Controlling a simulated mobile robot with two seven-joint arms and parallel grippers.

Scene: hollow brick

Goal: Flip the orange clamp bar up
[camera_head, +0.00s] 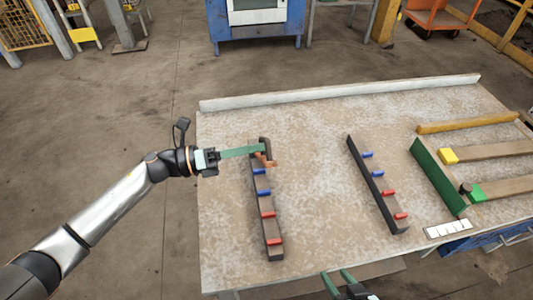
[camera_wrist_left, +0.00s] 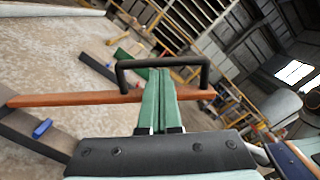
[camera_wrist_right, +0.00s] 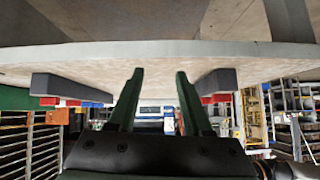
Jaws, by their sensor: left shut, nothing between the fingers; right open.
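The orange clamp bar (camera_head: 266,161) shows in the head view as a short piece at the far end of the left dark rail (camera_head: 264,205). In the left wrist view the orange bar (camera_wrist_left: 70,98) runs across the picture, with a black U-shaped handle (camera_wrist_left: 160,62) at its right part. My left gripper (camera_head: 262,150) is shut and empty. Its green fingers (camera_wrist_left: 160,72) overlap the handle's opening, crossing in front of the bar; contact is unclear. My right gripper (camera_head: 337,277) is open and empty at the table's front edge; its fingers also show in the right wrist view (camera_wrist_right: 160,72).
Blue and red pegs (camera_head: 268,214) stick out of the left rail. A second pegged rail (camera_head: 378,187) stands right of it. A green board (camera_head: 438,177) and wooden slats (camera_head: 490,152) lie further right. A white ledge (camera_head: 340,93) lines the table's back. Table between the rails is clear.

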